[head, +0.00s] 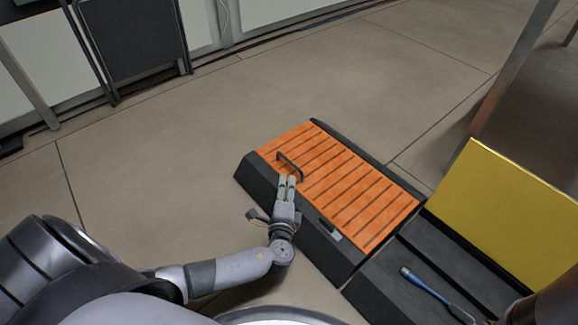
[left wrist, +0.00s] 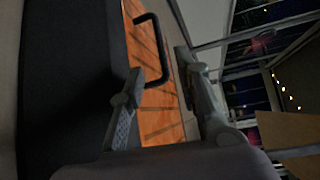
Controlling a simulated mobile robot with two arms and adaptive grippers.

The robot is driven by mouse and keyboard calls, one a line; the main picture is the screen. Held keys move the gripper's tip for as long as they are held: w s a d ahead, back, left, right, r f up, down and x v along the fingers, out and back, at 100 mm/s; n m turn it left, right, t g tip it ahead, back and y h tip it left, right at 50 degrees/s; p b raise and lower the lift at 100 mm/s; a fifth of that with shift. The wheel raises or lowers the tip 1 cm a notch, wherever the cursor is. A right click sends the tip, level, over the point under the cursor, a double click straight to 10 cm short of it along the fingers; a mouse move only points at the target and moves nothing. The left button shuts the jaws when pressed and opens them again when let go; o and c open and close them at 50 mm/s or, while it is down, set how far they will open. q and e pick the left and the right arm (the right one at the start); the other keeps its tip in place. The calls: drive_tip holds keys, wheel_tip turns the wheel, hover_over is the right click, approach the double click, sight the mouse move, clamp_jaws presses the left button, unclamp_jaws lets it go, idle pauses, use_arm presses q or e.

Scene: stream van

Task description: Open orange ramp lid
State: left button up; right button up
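The orange ramp lid (head: 345,195) is slatted and lies shut on its black ramp box (head: 258,180) on the floor. A dark bar handle (head: 290,166) stands up near its left end. My left gripper (head: 288,180) is at the near edge of the lid, right by the handle. In the left wrist view, its two fingers (left wrist: 162,95) are apart, with the handle (left wrist: 163,52) ahead in the gap between them and the orange slats behind. I cannot tell whether a finger touches the handle. My right gripper is not in view.
A neighbouring black box (head: 415,265) has its yellow lid (head: 508,210) raised. A blue-handled tool (head: 425,284) lies in it. A small grey latch (head: 330,229) is on the ramp box's near edge. The tiled floor (head: 190,130) left and behind is clear.

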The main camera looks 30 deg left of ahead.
sight(289, 160)
use_arm(q)
drive_tip(key=b+x, duration=0.1)
drive_tip(key=x, duration=0.2)
drive_tip(key=b+x, duration=0.2)
drive_tip(key=x, duration=0.2)
drive_tip(key=b+x, duration=0.2)
drive_tip(key=x, duration=0.1)
drive_tip(key=shift+w+a+f, duration=0.1)
drive_tip(key=shift+w+f, duration=0.05)
drive_tip(key=shift+f, duration=0.15)
drive_tip(key=shift+b+x, duration=0.5)
drive_tip(key=shift+x, duration=0.4)
drive_tip(key=shift+r, duration=0.15)
clamp_jaws()
